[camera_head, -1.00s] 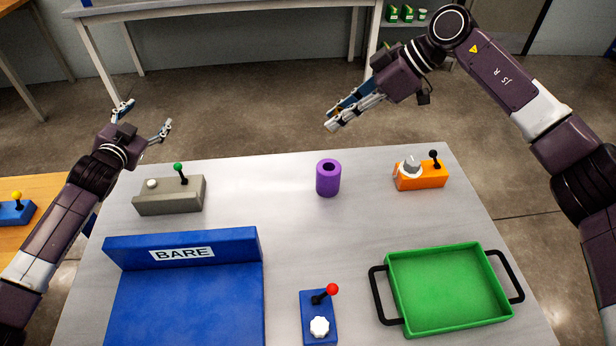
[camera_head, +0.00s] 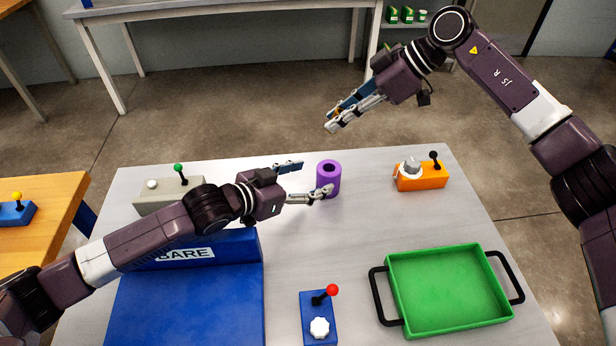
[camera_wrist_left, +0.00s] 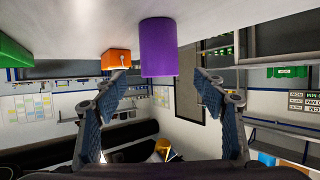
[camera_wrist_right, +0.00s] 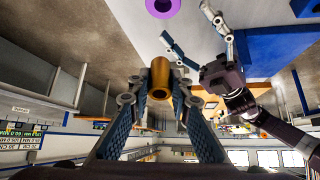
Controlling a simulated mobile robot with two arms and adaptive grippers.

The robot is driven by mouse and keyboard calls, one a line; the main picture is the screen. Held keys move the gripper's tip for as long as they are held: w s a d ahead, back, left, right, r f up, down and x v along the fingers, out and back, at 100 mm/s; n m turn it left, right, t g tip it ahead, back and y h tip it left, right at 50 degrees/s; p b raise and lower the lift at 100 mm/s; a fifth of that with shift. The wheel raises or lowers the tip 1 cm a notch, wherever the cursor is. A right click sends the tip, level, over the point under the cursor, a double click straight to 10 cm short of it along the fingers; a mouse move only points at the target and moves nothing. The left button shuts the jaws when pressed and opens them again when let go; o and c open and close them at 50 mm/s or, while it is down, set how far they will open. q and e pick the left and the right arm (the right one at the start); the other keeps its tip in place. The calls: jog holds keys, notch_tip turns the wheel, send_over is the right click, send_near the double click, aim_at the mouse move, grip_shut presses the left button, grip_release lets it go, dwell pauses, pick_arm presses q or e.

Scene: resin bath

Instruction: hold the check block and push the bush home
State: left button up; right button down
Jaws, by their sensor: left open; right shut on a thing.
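The check block, a purple cylinder with a hole in its top (camera_head: 328,170), stands upright on the grey table. My left gripper (camera_head: 312,178) is open just left of it, fingers pointing at it. In the left wrist view the block (camera_wrist_left: 160,48) shows ahead, centred between the spread fingers, and I see no grip on it. My right gripper (camera_head: 342,115) is raised beyond the far table edge. In the right wrist view it is shut on the bush (camera_wrist_right: 160,78), a bronze-coloured hollow cylinder. The bush is mostly hidden by the fingers in the head view.
A grey switch box (camera_head: 152,200) is partly behind my left arm. A blue fixture marked BARE (camera_head: 190,300) lies below that arm. An orange switch box (camera_head: 425,182), a green tray (camera_head: 450,290) and a blue switch box (camera_head: 310,333) stand around the clear table middle.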

pick_arm(q)
jog(key=x, duration=0.7)
jog(key=shift+d+f, duration=0.1)
jog(key=shift+f, duration=0.05)
jog(key=c, duration=1.4)
jog(key=shift+o, duration=0.2)
jog(key=o, duration=1.2)
jog(key=shift+c, duration=0.5)
jog(key=c, duration=0.8)
